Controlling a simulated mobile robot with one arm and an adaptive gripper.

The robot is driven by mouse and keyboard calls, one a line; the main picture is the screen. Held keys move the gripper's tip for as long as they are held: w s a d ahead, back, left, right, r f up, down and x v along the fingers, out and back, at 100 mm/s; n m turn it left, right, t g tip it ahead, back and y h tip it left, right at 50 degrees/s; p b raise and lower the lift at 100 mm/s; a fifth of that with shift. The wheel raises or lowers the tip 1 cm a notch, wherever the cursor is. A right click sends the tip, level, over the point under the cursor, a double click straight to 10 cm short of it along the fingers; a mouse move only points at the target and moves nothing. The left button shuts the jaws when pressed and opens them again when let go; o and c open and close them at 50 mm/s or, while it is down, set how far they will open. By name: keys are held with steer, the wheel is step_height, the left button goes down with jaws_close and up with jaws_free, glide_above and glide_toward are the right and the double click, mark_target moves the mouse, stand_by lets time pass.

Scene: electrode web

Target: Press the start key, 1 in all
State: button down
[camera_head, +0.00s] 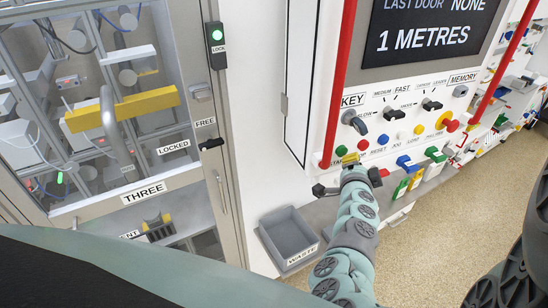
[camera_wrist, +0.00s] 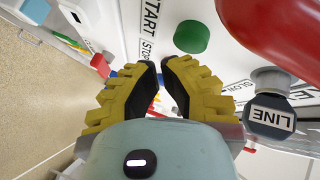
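The start key is a round green button (camera_wrist: 192,37) on the white panel, beside the START label (camera_wrist: 150,18) in the wrist view. In the head view a bit of green (camera_head: 341,151) shows just beyond my gripper (camera_head: 351,158), by a partly covered label. In the wrist view my gripper (camera_wrist: 160,66) has yellow ribbed fingers with black pads. Their tips are drawn nearly together, with a thin gap and nothing held. The tips appear just below the green button in the picture; I see no contact with it.
A red rail (camera_head: 341,75) runs beside the keys and looms close in the wrist view (camera_wrist: 275,30). A LINE knob (camera_wrist: 270,112) is right of my fingers. Other coloured buttons, a KEY switch (camera_head: 355,121) and a display (camera_head: 425,30) are on the panel. A grey waste bin (camera_head: 290,238) stands below.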

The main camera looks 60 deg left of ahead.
steer(key=shift+d, duration=0.15)
steer(key=d, duration=0.2)
steer(key=s+d+p, duration=0.1)
steer(key=d, duration=0.1)
steer(key=shift+d, duration=0.35)
stand_by(0.7)
